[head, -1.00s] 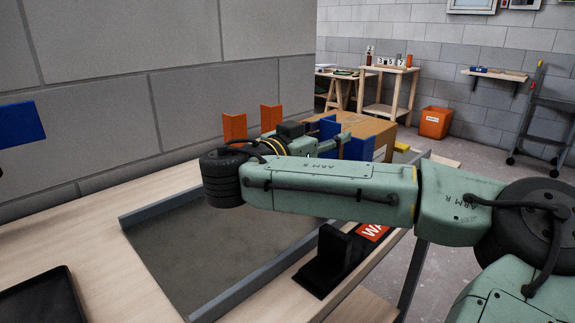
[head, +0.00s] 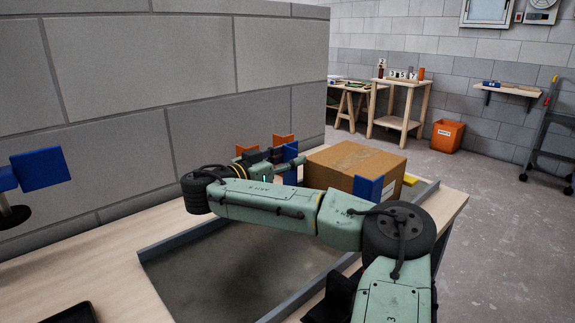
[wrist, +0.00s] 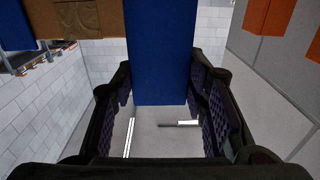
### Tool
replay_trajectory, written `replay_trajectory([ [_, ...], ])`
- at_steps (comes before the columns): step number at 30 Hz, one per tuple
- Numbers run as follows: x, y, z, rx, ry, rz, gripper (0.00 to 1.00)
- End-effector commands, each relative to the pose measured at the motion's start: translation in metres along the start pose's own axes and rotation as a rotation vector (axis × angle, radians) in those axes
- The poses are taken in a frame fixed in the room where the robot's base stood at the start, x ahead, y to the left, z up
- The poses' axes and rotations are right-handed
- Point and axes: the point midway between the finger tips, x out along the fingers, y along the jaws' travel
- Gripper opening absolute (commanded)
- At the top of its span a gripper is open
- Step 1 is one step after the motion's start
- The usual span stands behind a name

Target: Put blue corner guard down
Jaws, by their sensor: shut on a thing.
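My gripper (head: 286,162) is at the far side of the bench, left of the cardboard box. It is shut on a blue corner guard (head: 291,150). In the wrist view the guard (wrist: 164,50) is a tall blue face between the two dark finger pads (wrist: 165,100). Part of it is hidden by the fingers in the head view. Another blue corner guard (head: 368,190) stands against the near side of the box. Two orange corner guards, one nearer (head: 247,149) and one farther (head: 284,139), stand beside and behind my gripper. Whether the held guard touches anything beneath cannot be told.
The cardboard box (head: 355,165) stands close to the right of the held guard. A grey-edged recessed tray (head: 215,265) lies under my arm. More blue pieces (head: 40,169) are at the left, and a dark tray (head: 72,314) at the near left. A block wall (head: 150,100) closes off the back.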

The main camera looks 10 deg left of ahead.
Motion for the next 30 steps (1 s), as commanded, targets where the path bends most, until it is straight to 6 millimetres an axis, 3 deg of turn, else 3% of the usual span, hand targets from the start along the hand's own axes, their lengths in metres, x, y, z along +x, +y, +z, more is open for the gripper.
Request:
replay_trajectory([
  [9,0.0,-0.003,0.033,0.0,0.002,-0.002,0.12],
  [21,0.0,-0.003,0.04,0.0,0.0,-0.001,0.12],
  [22,0.0,-0.003,0.039,-0.001,0.0,-0.001,0.41],
  [30,0.0,-0.003,0.038,0.0,0.0,-0.001,0.59],
])
